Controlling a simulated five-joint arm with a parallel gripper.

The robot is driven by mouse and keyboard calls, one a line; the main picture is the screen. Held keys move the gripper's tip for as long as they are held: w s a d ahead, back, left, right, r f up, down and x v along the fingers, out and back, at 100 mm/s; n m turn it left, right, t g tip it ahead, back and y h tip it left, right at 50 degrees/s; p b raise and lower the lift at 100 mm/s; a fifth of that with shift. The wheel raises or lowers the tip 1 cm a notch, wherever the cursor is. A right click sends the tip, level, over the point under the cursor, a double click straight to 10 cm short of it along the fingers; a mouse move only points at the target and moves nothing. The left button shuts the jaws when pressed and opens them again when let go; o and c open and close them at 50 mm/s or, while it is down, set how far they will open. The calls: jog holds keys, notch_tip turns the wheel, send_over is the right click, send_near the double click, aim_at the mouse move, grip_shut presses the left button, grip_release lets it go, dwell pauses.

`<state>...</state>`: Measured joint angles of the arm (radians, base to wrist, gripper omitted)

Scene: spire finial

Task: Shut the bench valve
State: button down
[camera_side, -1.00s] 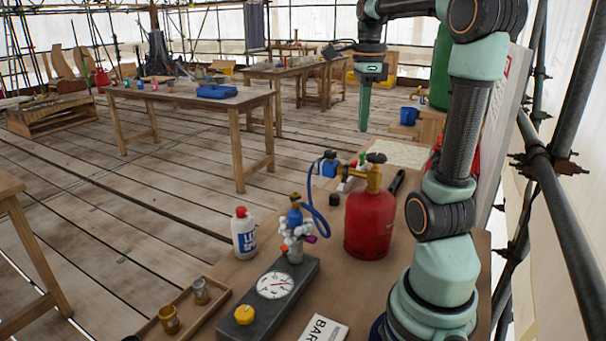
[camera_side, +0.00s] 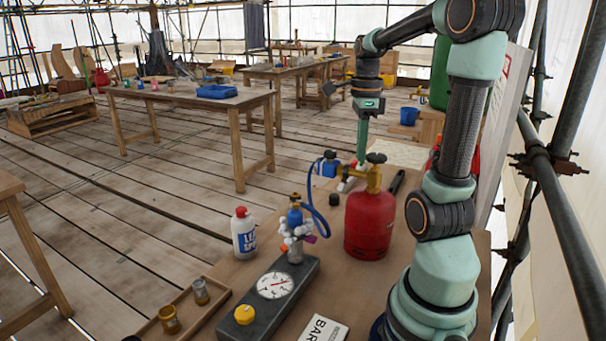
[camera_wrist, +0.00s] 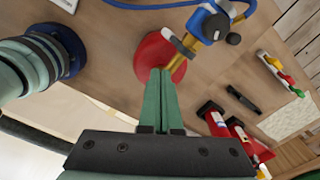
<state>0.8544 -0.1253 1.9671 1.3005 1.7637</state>
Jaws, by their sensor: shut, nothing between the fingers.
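My gripper (camera_side: 361,164) is shut and empty, pointing down behind the top of the red gas cylinder (camera_side: 368,224). The cylinder stands upright on the bench. It carries a brass valve (camera_side: 374,178) with a dark handwheel (camera_side: 376,158) and a blue regulator (camera_side: 328,167) with a blue hose. In the wrist view, my shut fingers (camera_wrist: 160,72) overlap the red cylinder (camera_wrist: 150,58) beside its brass valve (camera_wrist: 180,46); I cannot tell whether they touch. A pale strip with red and green fittings (camera_wrist: 280,73) lies on the bench. No label shows which part is the bench valve.
A grey gauge box (camera_side: 268,293) with a yellow knob and a torch-like fitting (camera_side: 295,230) stands in front. A white bottle (camera_side: 243,235) and a tray with small pots (camera_side: 185,310) are left. A black tool (camera_wrist: 243,99) and red items (camera_wrist: 215,118) lie near the cylinder.

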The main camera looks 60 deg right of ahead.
jog(key=shift+s+d, duration=0.2)
jog(key=shift+s, duration=0.05)
dwell(0.6)
jog(key=shift+w+d, duration=0.15)
jog(key=shift+d, duration=0.05)
dwell(0.4)
jog(key=shift+w, duration=0.1)
notch_tip(320, 180, up, 6)
jog(key=shift+w+a, duration=0.15)
jog(key=shift+w, duration=0.1)
dwell(0.8)
